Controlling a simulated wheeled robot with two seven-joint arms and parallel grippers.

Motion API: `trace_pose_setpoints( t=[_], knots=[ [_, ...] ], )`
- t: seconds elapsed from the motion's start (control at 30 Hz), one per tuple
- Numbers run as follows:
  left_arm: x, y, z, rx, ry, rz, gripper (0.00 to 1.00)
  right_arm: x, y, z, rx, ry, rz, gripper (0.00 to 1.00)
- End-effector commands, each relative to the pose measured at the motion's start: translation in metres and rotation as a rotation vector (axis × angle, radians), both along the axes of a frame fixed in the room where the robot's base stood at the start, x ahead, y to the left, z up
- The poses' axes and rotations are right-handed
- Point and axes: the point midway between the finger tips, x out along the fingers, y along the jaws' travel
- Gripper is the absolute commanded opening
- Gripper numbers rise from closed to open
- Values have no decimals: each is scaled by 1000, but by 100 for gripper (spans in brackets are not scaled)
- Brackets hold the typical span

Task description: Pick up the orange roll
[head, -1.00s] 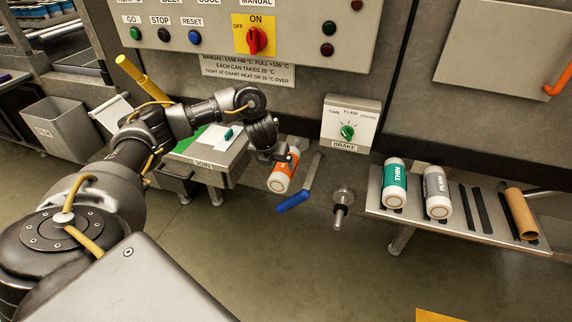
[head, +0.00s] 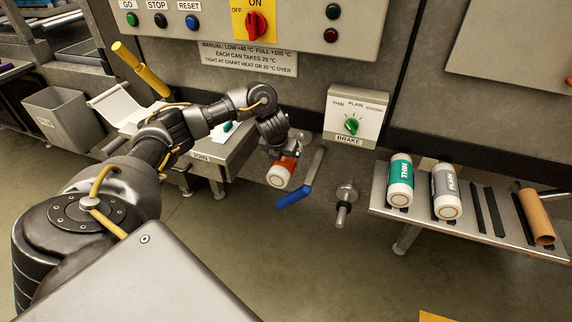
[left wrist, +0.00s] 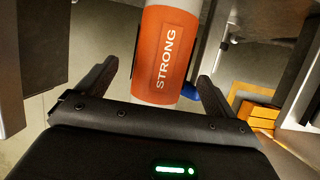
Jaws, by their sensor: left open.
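The orange roll (head: 283,170) has white ends and sits beside the blue-handled lever, below the machine front. In the left wrist view the orange roll (left wrist: 167,52), labelled STRONG, stands between and beyond my two fingers. My left gripper (head: 281,150) is at the roll's upper part in the head view and hides some of it. The left gripper (left wrist: 152,85) is open, one dark finger on each side of the roll, and I see no clear contact. My right gripper is not in view.
A blue-handled lever (head: 294,196) stands close right of the roll. A brake box (head: 354,118) is above it. The shelf (head: 466,226) holds a teal THIN roll (head: 400,183), a grey PLAIN roll (head: 446,192) and a brown tube (head: 537,217). The JOIN table (head: 222,158) is left.

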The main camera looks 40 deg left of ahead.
Motion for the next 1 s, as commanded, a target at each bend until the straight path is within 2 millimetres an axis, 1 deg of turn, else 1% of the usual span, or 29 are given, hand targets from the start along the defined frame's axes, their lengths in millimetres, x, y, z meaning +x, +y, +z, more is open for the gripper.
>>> trace_pose_setpoints(
  t=[0.2, 0.3, 0.43, 0.63, 1.0],
  knots=[
    [9, 1, -31, -1, 5, 0, 93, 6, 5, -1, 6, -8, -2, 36],
    [14, 3, -42, -1, 4, 0, 93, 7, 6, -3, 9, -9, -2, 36],
    [16, 3, -47, 0, 2, -2, 93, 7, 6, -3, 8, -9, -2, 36],
    [16, 3, -47, 0, 2, -2, 93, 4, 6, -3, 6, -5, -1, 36],
    [16, 4, -47, 0, 2, -2, 44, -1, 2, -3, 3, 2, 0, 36]
  ],
)
